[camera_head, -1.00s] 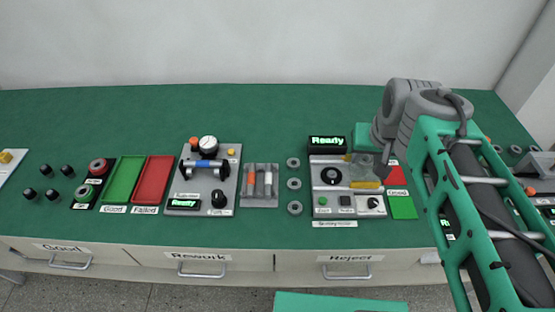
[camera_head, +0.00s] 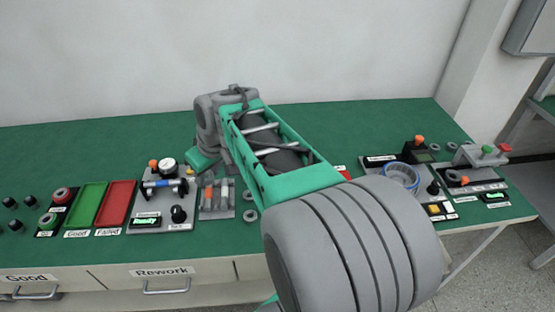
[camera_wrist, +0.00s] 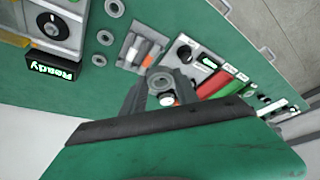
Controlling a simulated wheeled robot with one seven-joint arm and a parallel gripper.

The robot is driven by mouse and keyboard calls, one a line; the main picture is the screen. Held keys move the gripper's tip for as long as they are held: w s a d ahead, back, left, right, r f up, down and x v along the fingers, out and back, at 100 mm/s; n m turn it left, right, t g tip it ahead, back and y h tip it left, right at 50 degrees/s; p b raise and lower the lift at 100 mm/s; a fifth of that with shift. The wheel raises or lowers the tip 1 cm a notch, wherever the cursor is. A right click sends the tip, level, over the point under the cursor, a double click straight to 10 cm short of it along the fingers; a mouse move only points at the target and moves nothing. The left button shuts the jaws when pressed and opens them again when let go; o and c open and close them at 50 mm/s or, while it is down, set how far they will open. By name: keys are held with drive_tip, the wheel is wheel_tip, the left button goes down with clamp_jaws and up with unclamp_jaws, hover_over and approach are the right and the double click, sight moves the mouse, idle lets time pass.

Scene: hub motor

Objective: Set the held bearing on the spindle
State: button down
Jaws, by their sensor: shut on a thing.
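My gripper (camera_wrist: 162,88) is shut on a grey ring-shaped bearing (camera_wrist: 163,82), seen between its dark fingers in the wrist view. It is above the bench, with the gauge station beyond the fingertips. A black round hub (camera_wrist: 52,26) on a light station with a green "Ready" display lies at the upper left of the wrist view, apart from the gripper. I cannot tell for sure whether this is the spindle. My arm hides that station in the head view.
The gauge station (camera_head: 150,212) has a dial and a horizontal bar with a blue middle. Loose rings (camera_wrist: 104,37) lie beside a small holder (camera_wrist: 134,52). Green (camera_head: 85,208) and red (camera_head: 115,202) trays lie left. More stations stand right. The bench's back strip is clear.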

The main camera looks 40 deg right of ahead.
drive_tip(key=s+d+f+n, duration=0.1)
drive_tip(key=d+f, duration=0.1)
drive_tip(key=d, duration=0.6)
drive_tip(key=s+d+f+n+y+p, duration=0.1)
drive_tip(key=d+f+n, duration=0.1)
drive_tip(key=d, duration=0.6)
drive_tip(key=s+d+f+n+p, duration=0.1)
drive_tip(key=d+f, duration=0.3)
drive_tip(key=d, duration=0.4)
drive_tip(key=shift+f+n+g+y, duration=0.1)
drive_tip(key=shift+n+g+y, duration=0.2)
drive_tip(key=shift+g+y, duration=0.1)
drive_tip(key=shift+s+d+f+b, duration=0.1)
drive_tip(key=shift+f+b, duration=0.75)
drive_tip(key=shift+f, duration=0.5)
drive_tip(key=shift+d+f+b, duration=0.1)
drive_tip(key=shift+f+b, duration=0.75)
drive_tip(key=shift+f, duration=0.5)
drive_tip(key=shift+s+b, duration=0.2)
drive_tip(key=shift+b, duration=0.15)
drive_tip(key=shift+f+b, duration=0.8)
drive_tip(key=shift+f, duration=0.15)
drive_tip(key=c, duration=0.9)
unclamp_jaws()
